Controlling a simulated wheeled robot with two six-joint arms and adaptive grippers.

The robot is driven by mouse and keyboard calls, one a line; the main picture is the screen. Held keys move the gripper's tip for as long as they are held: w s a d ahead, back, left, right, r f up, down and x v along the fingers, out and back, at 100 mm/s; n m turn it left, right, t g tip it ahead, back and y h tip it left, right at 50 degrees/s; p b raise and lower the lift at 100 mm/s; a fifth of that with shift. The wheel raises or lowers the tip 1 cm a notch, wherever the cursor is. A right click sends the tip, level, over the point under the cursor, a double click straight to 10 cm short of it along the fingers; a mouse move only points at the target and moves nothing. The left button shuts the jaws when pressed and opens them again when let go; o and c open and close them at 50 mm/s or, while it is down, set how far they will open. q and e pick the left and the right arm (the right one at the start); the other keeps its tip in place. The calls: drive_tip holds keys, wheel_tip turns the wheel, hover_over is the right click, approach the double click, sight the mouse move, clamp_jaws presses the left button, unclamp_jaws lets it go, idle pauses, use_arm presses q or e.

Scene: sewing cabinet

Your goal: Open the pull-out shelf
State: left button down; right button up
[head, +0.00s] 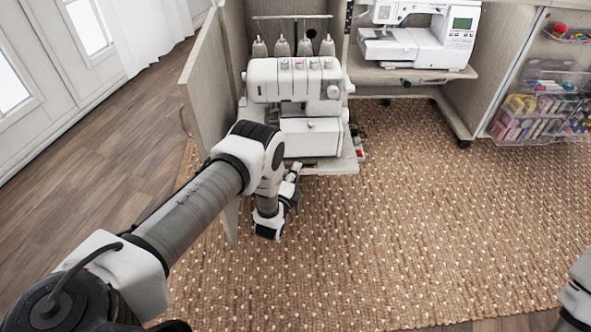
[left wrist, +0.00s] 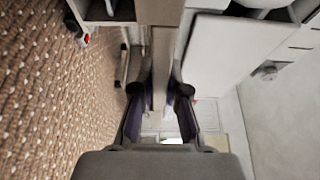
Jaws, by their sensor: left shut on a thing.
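The pull-out shelf (head: 338,167) is a pale board low in the left side of the cabinet, with a white serger (head: 292,85) standing on it. It sticks out past the cabinet front. My left gripper (head: 296,172) is at the shelf's front edge, reaching up to it from below and in front. In the left wrist view the fingers (left wrist: 160,92) sit on either side of the narrow board edge (left wrist: 163,55) and are shut on it. My forearm hides part of the shelf's left front. My right gripper is out of view; only a piece of my right arm shows at the lower right.
An open cabinet door (head: 207,85) stands left of the shelf, close to my left arm. A sewing machine (head: 418,38) stands on another shelf (head: 400,73) to the right. Clear storage boxes (head: 545,105) hang farther right. The woven rug (head: 420,230) in front is clear.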

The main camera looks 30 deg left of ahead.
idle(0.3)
use_arm(q)
drive_tip(key=c, duration=1.4)
unclamp_jaws()
drive_tip(key=shift+c, duration=0.2)
drive_tip(key=s+d, duration=0.2)
drive_tip(key=s, duration=1)
